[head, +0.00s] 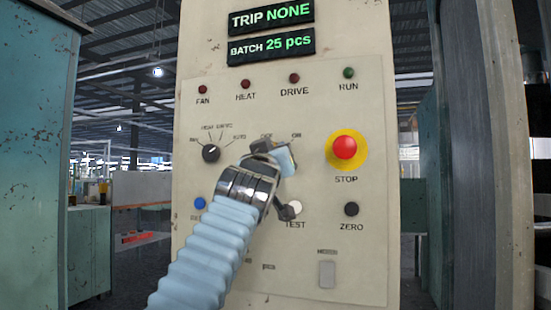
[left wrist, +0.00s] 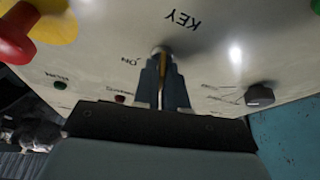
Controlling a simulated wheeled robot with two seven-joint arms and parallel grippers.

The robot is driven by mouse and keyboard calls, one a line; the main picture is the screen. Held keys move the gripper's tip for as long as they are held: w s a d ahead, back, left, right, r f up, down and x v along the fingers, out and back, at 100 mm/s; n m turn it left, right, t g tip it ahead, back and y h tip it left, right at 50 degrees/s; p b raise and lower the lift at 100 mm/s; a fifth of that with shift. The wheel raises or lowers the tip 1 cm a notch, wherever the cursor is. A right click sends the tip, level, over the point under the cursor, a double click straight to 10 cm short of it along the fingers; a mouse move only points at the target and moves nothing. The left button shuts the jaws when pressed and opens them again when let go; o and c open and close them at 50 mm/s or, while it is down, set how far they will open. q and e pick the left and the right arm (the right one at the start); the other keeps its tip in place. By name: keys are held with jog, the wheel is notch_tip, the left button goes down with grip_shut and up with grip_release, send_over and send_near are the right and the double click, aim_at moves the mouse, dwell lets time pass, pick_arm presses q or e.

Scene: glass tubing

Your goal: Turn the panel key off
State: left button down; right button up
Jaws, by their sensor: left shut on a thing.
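The cream control panel (head: 330,110) faces me in the head view. My left gripper (head: 284,158) is at the key switch, below the partly hidden OFF label and the ON label (head: 297,135). In the left wrist view my left gripper (left wrist: 163,62) is shut on a thin brass-coloured key (left wrist: 161,92) at the panel face. The KEY label (left wrist: 182,20) and the ON label (left wrist: 131,62) are beside it. The gripper hides the key in the head view. I cannot tell which label the key points to. My right gripper is in neither view.
A red stop button (head: 344,148) on a yellow ring is right of the gripper. A white TEST button (head: 295,207) and a black ZERO button (head: 351,209) are below. A black selector knob (head: 211,153) is at left. The display (head: 271,17) reads TRIP NONE.

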pick_arm(q)
jog(key=n+y, duration=0.2)
jog(key=n, duration=0.1)
jog(key=shift+d+n+p, duration=0.15)
jog(key=shift+n+p, duration=0.2)
jog(key=shift+n, duration=0.05)
jog(key=shift+n+g+y+p, duration=0.3)
jog(key=shift+n+y+p, duration=0.65)
jog(key=shift+n, duration=1.55)
jog(key=shift+y, duration=0.35)
jog(key=c, duration=1.3)
grip_release()
